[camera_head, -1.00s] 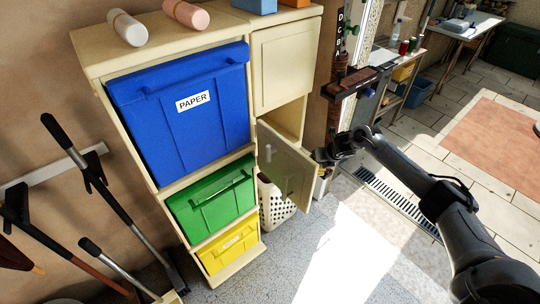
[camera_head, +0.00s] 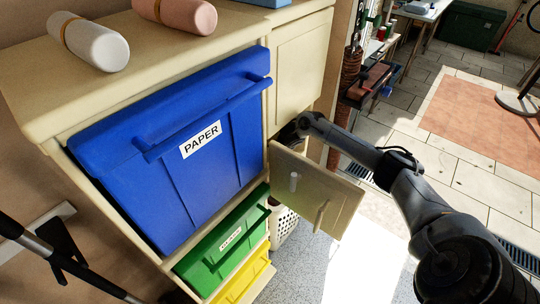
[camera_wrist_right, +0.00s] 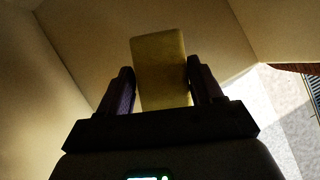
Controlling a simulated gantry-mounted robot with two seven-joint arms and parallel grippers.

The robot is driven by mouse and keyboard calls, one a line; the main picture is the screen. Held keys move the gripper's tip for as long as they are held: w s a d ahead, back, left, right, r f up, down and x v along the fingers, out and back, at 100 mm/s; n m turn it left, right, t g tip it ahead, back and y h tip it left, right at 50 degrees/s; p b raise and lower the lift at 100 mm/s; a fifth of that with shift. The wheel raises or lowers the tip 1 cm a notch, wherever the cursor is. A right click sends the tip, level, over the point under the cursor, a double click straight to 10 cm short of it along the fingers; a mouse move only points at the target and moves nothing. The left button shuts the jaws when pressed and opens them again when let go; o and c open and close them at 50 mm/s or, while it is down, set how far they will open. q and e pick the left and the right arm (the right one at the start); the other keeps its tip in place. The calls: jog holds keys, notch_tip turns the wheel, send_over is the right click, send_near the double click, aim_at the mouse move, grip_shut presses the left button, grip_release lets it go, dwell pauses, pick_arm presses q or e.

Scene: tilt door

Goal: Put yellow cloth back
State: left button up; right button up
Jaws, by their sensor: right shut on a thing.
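The yellow cloth (camera_wrist_right: 160,60) shows in the right wrist view as a flat yellow block between the fingers. My right gripper (camera_wrist_right: 161,80) is shut on it, with tan panels close around and beyond. In the head view my right arm reaches over the open tilt door (camera_head: 330,194) into the cabinet opening above it. The gripper and cloth are hidden there by the arm and cabinet. The door leans outward, with a handle and a peg on it. My left gripper is out of view.
The cabinet (camera_head: 118,95) holds a blue PAPER bin (camera_head: 185,170), a green bin (camera_head: 225,245) and a yellow bin (camera_head: 245,284). A closed door (camera_head: 300,70) is above the opening. A white basket (camera_head: 284,228) stands behind the open door.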

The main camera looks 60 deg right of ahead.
notch_tip(320, 180, down, 2)
jog(key=shift+f+b, duration=0.1)
jog(key=shift+b, duration=0.55)
jog(key=shift+s+f+b, duration=0.2)
jog(key=shift+f+b, duration=0.15)
jog(key=shift+f, duration=0.1)
jog(key=shift+w, duration=0.1)
jog(key=o, duration=1.1)
jog(key=shift+c, duration=0.2)
